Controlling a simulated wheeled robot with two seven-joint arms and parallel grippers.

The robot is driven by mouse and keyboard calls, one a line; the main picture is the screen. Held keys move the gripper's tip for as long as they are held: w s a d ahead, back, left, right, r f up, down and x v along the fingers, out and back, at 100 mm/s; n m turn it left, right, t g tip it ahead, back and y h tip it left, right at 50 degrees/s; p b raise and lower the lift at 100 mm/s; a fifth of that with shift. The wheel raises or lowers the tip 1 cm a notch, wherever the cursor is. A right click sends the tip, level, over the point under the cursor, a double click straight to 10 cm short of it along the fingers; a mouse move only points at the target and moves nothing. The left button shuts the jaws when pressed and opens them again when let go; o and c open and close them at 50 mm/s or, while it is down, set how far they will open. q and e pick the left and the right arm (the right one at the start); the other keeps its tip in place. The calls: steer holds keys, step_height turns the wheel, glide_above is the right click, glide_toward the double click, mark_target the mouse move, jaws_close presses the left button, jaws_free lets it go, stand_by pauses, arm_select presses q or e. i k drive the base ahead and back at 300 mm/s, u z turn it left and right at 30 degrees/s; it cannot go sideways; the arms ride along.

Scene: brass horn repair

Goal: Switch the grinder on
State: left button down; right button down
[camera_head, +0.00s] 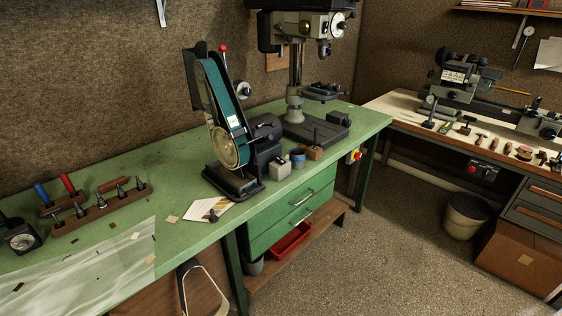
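The belt grinder (232,130) stands on the green workbench (130,200), left of the drill press. It has an upright green belt, a pale wheel at the bottom and a dark motor (265,128) on its right side. A lever with a red knob rises behind its top. A red and yellow switch (354,156) sits on the bench's front edge to the right; I cannot tell which machine it serves. Whether the belt is moving cannot be told from this one frame. Neither of my grippers is in view.
The drill press (295,80) stands behind the grinder. Small blocks and a blue-banded tin (298,158) lie to its right. A wooden tool rack (100,212) is at left. A lathe (465,80) stands on the right bench, above a bin (467,217). The floor between is clear.

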mark_target(279, 159)
steer(key=k, duration=1.35)
steer(key=z, duration=0.6)
steer(key=i, duration=0.9)
steer(key=z, duration=1.05)
steer(key=i, duration=1.9)
steer(key=u, duration=0.3)
steer(key=i, duration=1)
steer(key=u, duration=1.65)
steer(key=i, duration=0.65)
steer(key=u, duration=0.55)
